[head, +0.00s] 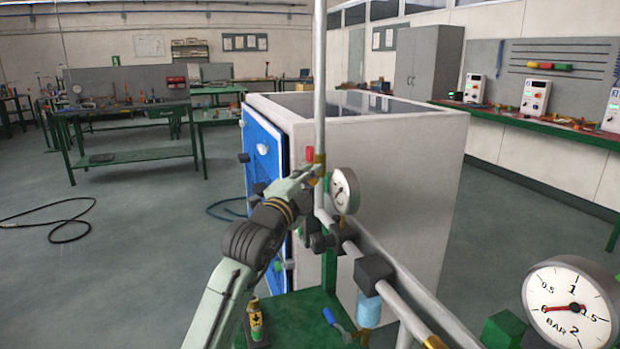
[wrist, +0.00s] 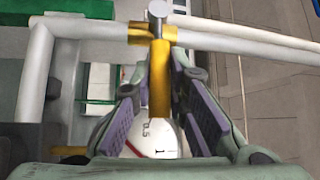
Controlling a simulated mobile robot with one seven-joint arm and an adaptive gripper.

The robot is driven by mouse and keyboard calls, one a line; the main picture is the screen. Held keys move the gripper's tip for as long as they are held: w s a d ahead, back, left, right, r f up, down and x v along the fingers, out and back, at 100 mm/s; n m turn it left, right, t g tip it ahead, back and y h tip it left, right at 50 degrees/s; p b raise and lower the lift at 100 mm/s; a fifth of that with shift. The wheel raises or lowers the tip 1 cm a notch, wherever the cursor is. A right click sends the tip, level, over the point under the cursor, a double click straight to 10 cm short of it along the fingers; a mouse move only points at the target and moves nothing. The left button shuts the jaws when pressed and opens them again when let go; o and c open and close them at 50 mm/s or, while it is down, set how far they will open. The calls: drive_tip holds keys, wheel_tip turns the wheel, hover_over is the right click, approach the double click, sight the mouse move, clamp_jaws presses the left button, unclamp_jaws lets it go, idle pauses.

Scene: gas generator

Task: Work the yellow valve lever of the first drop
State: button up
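The yellow valve lever (wrist: 160,80) hangs from a yellow valve body (wrist: 142,33) with a grey round cap, on a white pipe. My gripper (wrist: 161,68) has its two purple-padded fingers on either side of the lever, close to both its faces. Whether the pads press on it cannot be told. In the head view my gripper (head: 312,178) is at the upright pipe, left of a small round gauge (head: 344,191). It largely hides the lever there. Part of a white gauge face (wrist: 150,140) shows below the lever in the wrist view.
A white cabinet (head: 400,170) with a blue front stands just behind the pipes. A large pressure gauge (head: 570,307) is at the lower right. A horizontal pipe (head: 400,300) runs towards me. The floor at left is open, with a black hose (head: 60,222) on it.

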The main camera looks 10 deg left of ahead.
clamp_jaws()
idle(0.5)
